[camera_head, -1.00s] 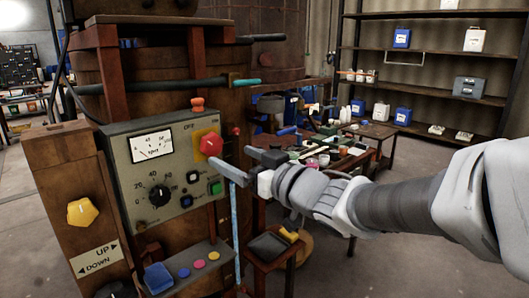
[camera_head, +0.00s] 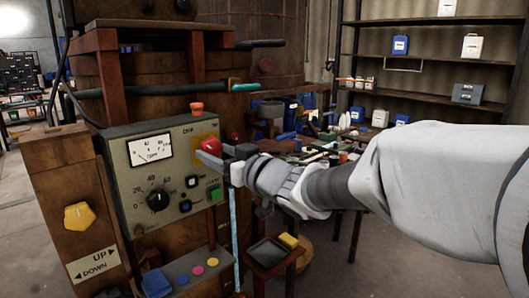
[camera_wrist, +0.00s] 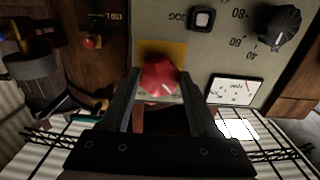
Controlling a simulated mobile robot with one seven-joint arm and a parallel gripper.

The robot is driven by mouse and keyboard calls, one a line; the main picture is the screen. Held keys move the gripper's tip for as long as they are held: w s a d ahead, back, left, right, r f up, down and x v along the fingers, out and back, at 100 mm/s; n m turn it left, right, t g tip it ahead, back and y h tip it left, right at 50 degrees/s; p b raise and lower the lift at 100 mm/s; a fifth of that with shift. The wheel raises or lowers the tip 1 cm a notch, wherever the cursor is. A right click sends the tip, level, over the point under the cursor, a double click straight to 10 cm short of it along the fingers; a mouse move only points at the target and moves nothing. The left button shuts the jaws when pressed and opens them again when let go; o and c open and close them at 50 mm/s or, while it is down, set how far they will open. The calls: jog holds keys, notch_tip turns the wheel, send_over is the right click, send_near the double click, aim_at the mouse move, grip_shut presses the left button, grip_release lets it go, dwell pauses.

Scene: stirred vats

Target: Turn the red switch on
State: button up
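The red switch (camera_head: 210,145) is a faceted red knob on a yellow plate, at the right side of the grey control panel (camera_head: 122,180). In the wrist view the red switch (camera_wrist: 160,77) sits between the tips of my two dark fingers, in front of the yellow plate (camera_wrist: 163,48). My gripper (camera_head: 215,151) is at the knob in the head view, and a finger covers its lower part. My gripper (camera_wrist: 160,80) is open, one finger on each side of the knob. I cannot tell whether either finger touches it.
The panel also has a gauge (camera_head: 150,149), a black dial (camera_head: 157,199), a green button (camera_head: 214,193) and an orange knob (camera_head: 196,108) on top. A yellow knob (camera_head: 79,216) is on the wooden post at left. A cluttered table and shelves stand behind at right.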

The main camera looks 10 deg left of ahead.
jog(key=c, duration=0.7)
jog(key=shift+c, duration=0.2)
jog(key=shift+m+p, duration=0.3)
jog(key=shift+p, duration=0.1)
jog(key=m+p, duration=0.2)
jog(key=shift+r+m+p, duration=0.2)
jog(key=shift+m+p, duration=0.1)
jog(key=shift+p, duration=0.05)
jog(key=m+p, duration=0.4)
jog(key=m, duration=0.1)
jog(key=shift+m+p, duration=0.3)
jog(key=shift+p, duration=0.05)
jog(key=m+p, duration=0.4)
jog(key=m, duration=0.1)
jog(key=shift+s, duration=0.1)
jog(key=shift+m+p, duration=1.7)
jog(key=shift+m, duration=0.4)
jog(key=shift+f, duration=0.1)
